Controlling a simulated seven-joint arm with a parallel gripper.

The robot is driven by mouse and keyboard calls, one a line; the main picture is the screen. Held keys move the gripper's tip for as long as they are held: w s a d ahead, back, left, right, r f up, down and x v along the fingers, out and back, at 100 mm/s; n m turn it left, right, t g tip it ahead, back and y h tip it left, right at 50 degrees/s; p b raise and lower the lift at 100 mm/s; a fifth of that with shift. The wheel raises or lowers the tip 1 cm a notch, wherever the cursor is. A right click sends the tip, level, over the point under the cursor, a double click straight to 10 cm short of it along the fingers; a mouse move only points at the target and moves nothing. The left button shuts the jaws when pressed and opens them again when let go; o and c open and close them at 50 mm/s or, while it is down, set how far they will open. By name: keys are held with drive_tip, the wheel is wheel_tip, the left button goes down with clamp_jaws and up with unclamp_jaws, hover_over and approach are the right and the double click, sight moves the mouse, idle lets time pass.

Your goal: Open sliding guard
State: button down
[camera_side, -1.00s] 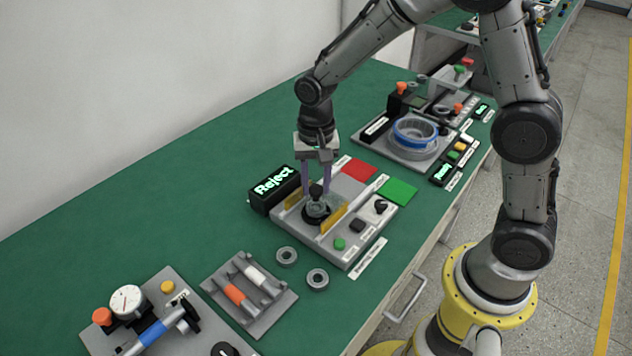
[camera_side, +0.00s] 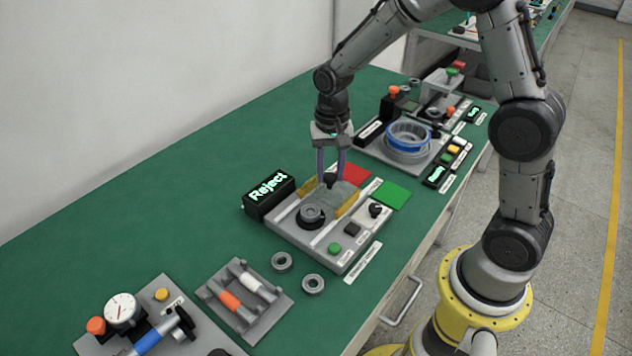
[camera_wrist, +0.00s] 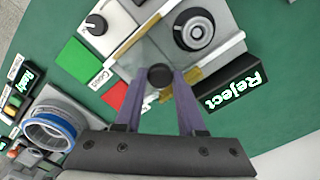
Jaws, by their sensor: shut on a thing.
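The sliding guard (camera_side: 338,197) is a clear panel with yellow edges, on rails at the back end of the grey tester plate. In the wrist view the guard (camera_wrist: 150,51) is see-through, with a dark round knob (camera_wrist: 160,76). My gripper (camera_side: 331,178) is shut on that knob; its purple fingers stand on either side of it, also in the wrist view (camera_wrist: 160,85). The bearing seat (camera_side: 311,214) with a grey ring sits uncovered in front of the guard; it also shows in the wrist view (camera_wrist: 195,30).
A black box reading "Reject" (camera_side: 268,195) stands left of the tester. Red (camera_side: 356,174) and green (camera_side: 391,195) pads lie behind and right. Two loose bearings (camera_side: 281,262) and a grey pin tray (camera_side: 243,298) lie in front. A blue-ringed stator (camera_side: 408,138) stands farther back.

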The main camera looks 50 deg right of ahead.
drive_tip(key=shift+d, duration=0.9)
drive_tip(key=c, duration=0.5)
unclamp_jaws()
wheel_tip(320, 180, up, 14)
